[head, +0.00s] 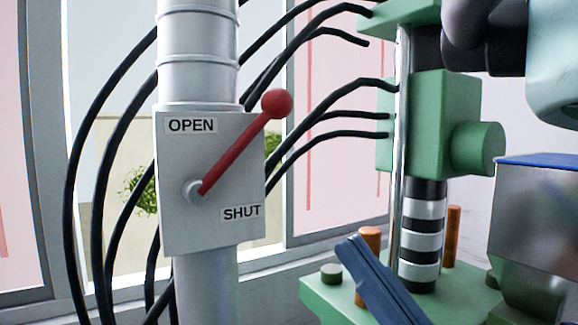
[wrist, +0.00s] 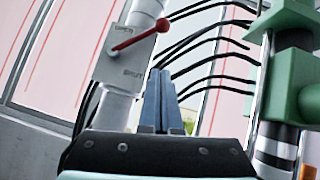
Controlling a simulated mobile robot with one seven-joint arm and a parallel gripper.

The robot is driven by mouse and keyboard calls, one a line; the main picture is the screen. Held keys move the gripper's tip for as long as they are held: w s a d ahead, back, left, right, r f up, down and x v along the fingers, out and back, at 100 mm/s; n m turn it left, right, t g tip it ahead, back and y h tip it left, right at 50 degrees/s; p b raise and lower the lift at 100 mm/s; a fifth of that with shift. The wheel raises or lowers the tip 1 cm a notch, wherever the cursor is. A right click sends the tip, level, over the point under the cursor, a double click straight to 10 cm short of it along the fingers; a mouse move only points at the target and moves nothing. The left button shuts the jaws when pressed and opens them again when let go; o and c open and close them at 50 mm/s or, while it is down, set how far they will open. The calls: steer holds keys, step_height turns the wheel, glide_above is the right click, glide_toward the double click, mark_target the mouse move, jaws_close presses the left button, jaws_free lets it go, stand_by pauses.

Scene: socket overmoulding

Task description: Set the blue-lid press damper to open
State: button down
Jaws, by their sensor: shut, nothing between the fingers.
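The damper is a grey plate (head: 225,235) on a round grey duct, with an OPEN label (head: 191,125) at upper left and a SHUT label (head: 241,212) at lower right. Its red lever (head: 235,155) runs from a pivot at the plate's lower left up and right to a ball knob (head: 277,103), pointing between the two labels. The lever also shows in the wrist view (wrist: 140,40). My gripper (head: 352,246) is shut and empty, right of and below the knob, apart from it. Its blue fingers (wrist: 160,75) show in the wrist view.
A green press (head: 430,120) with a chrome rod stands to the right of the damper. Black hoses (head: 120,120) loop behind and beside the duct. A grey metal box with a blue top (head: 540,160) is at the right edge. Open space lies between knob and gripper.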

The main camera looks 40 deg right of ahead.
mark_target(277, 113)
steer(key=s+r+p+x, duration=0.1)
steer(key=r+p+x, duration=0.1)
steer(key=p+x, duration=0.6)
steer(key=shift+a+x, duration=0.3)
steer(key=shift+x, duration=1.7)
steer(key=shift+r, duration=0.1)
